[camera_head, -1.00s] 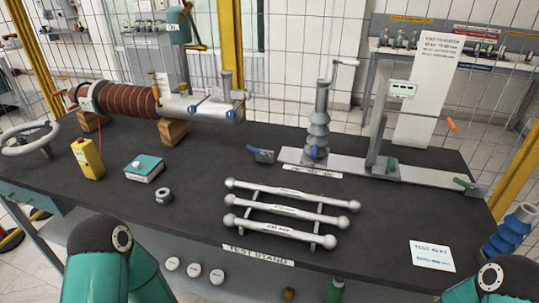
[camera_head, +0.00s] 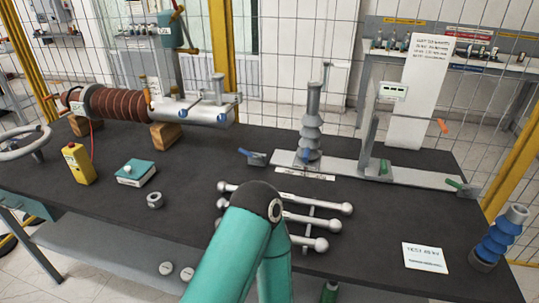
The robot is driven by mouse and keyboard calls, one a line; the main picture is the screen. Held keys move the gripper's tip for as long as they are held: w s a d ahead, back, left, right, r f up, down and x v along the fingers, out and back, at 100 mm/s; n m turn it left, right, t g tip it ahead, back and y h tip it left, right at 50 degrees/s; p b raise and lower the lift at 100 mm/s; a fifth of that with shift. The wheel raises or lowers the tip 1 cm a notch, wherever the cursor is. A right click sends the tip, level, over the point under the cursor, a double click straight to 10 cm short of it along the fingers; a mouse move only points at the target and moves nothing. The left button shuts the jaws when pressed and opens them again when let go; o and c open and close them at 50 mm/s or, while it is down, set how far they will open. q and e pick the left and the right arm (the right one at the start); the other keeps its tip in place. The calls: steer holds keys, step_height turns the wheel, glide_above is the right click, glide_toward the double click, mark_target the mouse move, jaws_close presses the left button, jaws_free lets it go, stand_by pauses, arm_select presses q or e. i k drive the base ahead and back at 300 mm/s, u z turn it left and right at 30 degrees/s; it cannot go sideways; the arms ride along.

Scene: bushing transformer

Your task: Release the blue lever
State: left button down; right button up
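A blue lever (camera_head: 245,153) sits at the left end of a long grey base plate (camera_head: 418,177) on the dark table. A second blue part (camera_head: 306,154) shows at the foot of the grey ribbed post (camera_head: 313,125) on the same plate. One of my teal arms reaches into the lower middle of the view, in front of the lever. Its elbow covers part of the silver bars. Neither gripper is in view, so nothing shows touching the lever.
Silver bars with ball ends (camera_head: 319,207) lie in front of the plate. Green levers (camera_head: 456,185) sit on its right part. A yellow box (camera_head: 78,164), a teal box (camera_head: 137,173), a nut (camera_head: 155,200) and a blue ribbed insulator (camera_head: 497,240) stand on the table.

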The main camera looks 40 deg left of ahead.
mark_target(258, 159)
steer(key=z, duration=0.3)
steer(key=k, duration=0.4)
steer(key=u, duration=1.95)
steer(key=k, duration=0.25)
steer(key=z, duration=0.65)
